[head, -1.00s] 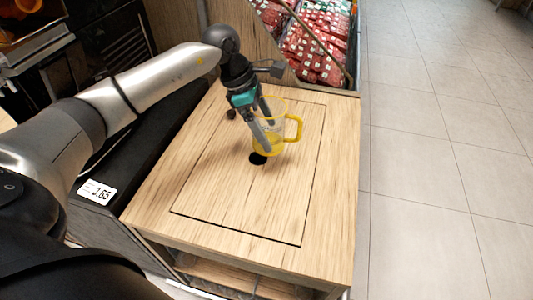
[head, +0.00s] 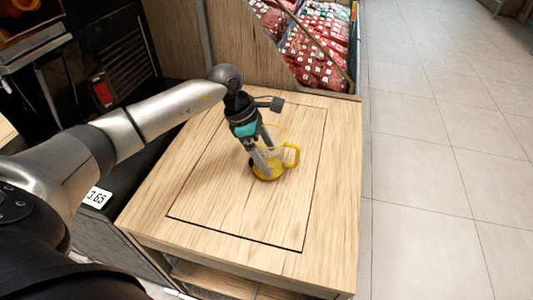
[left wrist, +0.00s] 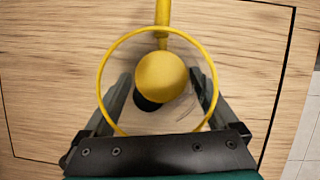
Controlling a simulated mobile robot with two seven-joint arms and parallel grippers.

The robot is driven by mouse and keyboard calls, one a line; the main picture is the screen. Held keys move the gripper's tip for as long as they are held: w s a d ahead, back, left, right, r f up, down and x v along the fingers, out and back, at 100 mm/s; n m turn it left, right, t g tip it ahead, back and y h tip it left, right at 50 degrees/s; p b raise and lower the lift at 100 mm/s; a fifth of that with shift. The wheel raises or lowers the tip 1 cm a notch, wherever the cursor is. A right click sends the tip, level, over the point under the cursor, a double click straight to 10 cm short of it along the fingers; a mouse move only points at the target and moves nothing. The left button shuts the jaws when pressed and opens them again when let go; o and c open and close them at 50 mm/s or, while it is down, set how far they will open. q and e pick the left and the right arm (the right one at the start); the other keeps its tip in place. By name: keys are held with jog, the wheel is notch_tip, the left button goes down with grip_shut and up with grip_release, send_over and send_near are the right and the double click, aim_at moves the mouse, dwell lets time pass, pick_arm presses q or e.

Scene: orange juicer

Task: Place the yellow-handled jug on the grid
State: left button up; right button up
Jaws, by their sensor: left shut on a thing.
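The clear jug (head: 267,171) has a yellow rim, base and handle. It stands roughly upright over the middle of the wooden top, its handle to the right. I cannot tell whether its base touches the wood. My left gripper (head: 263,157) is shut on the jug, with a finger on either side. In the left wrist view I look down into the jug (left wrist: 158,30), between the fingers of the gripper (left wrist: 160,92). A round yellow shape shows inside, with a dark spot beside it. I cannot make out a grid. My right gripper is not in view.
The wooden top (head: 205,190) has a thin dark rectangular outline and is clear around the jug. Crates of red packages (head: 315,55) stand behind it. A price label (head: 97,197) is at the left. Tiled floor (head: 430,180) lies to the right.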

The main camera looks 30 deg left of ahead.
pick_arm(q)
jog(key=shift+f, duration=0.1)
jog(key=o, duration=1)
jog(key=shift+o, duration=0.4)
